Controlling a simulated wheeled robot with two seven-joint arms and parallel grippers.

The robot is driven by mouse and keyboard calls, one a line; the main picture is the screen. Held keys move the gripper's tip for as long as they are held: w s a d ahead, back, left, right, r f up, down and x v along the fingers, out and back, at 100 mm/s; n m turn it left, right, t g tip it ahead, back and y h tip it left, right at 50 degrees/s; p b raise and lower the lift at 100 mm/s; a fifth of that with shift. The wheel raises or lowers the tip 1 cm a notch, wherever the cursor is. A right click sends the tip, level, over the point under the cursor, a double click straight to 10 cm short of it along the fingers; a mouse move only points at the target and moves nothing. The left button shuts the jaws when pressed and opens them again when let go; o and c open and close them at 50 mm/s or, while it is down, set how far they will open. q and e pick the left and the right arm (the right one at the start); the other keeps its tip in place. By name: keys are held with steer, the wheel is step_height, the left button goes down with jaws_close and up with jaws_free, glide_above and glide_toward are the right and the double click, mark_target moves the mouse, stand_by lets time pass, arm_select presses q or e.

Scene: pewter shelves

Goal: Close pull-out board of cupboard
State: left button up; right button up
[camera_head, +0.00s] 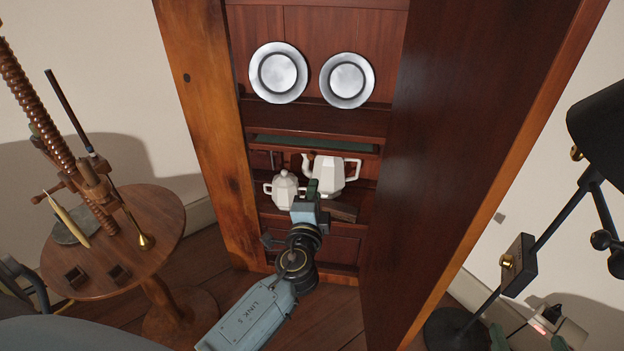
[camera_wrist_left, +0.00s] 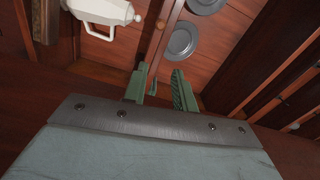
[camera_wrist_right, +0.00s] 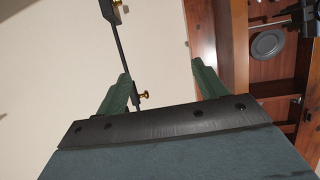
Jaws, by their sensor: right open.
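The cupboard (camera_head: 200,90) is tall and reddish brown, with its door open at the right. Its pull-out board (camera_head: 315,144) has a dark green top and a wooden front edge, and shows between the plates and the teapot. How far it sticks out is hard to tell. In the left wrist view its wooden edge (camera_wrist_left: 166,35) runs just beyond the fingertips. My left gripper (camera_head: 313,188) is partly open and empty, below the board and in front of the teapot; contact cannot be seen. My right gripper (camera_head: 527,342) is open and empty at the lower right, outside the door.
A white teapot (camera_head: 330,175) and a white sugar pot (camera_head: 284,190) stand below the board. Two metal plates (camera_head: 278,73) (camera_head: 347,80) lean above it. The open door (camera_head: 470,130) divides my grippers. A black lamp (camera_head: 550,225) stands right; a round table (camera_head: 150,225) stands left.

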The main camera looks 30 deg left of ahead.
arm_select(q)
steer(key=shift+o, duration=1.2)
steer(key=n, duration=0.5)
steer(key=a+n+b, duration=0.1)
steer(key=n, duration=0.1)
steer(key=shift+s+f+n, duration=0.3)
steer(key=shift+n, duration=0.1)
steer(key=n+b, duration=0.1)
steer(key=n, duration=1.1)
glide_toward(310, 157)
steer(key=b+x, duration=0.1)
steer(key=x, duration=0.5)
steer(key=shift+w+a+f, duration=0.1)
steer(key=shift+w+f, duration=0.05)
steer(key=shift+w, duration=0.1)
steer(key=shift+x, duration=0.75)
arm_select(e)
step_height(310, 157, up, 13)
steer(key=a+t+y, duration=0.2)
steer(key=t+y, duration=0.1)
steer(key=t, duration=0.5)
steer(key=shift+s+a+f+t+y, duration=0.15)
steer(key=shift+f+t+y, duration=0.05)
steer(key=shift+t+y, duration=0.1)
arm_select(q)
jaws_close()
